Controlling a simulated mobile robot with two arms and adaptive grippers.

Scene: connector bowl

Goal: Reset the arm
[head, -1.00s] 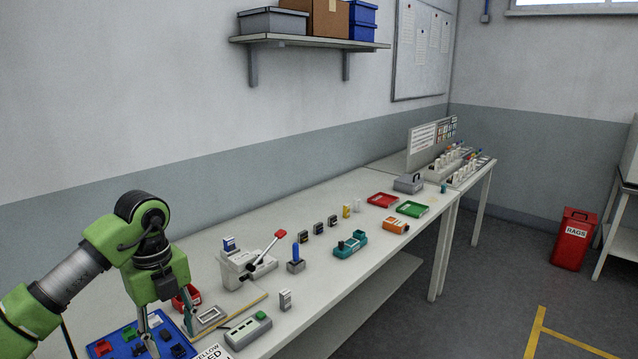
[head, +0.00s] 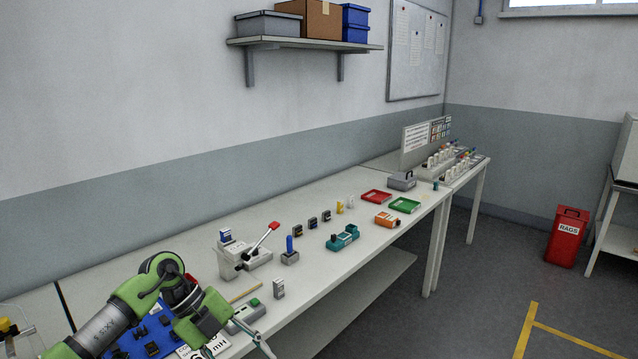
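My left arm, green and grey, comes in from the lower left over the near end of the long white bench (head: 330,268). Its gripper (head: 236,349) hangs by the bench's front edge, near the grey box with a green button (head: 247,313). The fingers are spread apart, with nothing seen between them. The fingertips lie near the bottom of the picture. A blue tray with dark parts (head: 152,338) is partly hidden behind the arm. My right gripper is not in view.
A press with a red-knobbed lever (head: 238,258) stands behind the gripper. A small grey block (head: 278,289), a teal fixture (head: 343,238), a red tray (head: 376,196) and a green tray (head: 405,205) stand farther along. Floor in front of the bench is clear.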

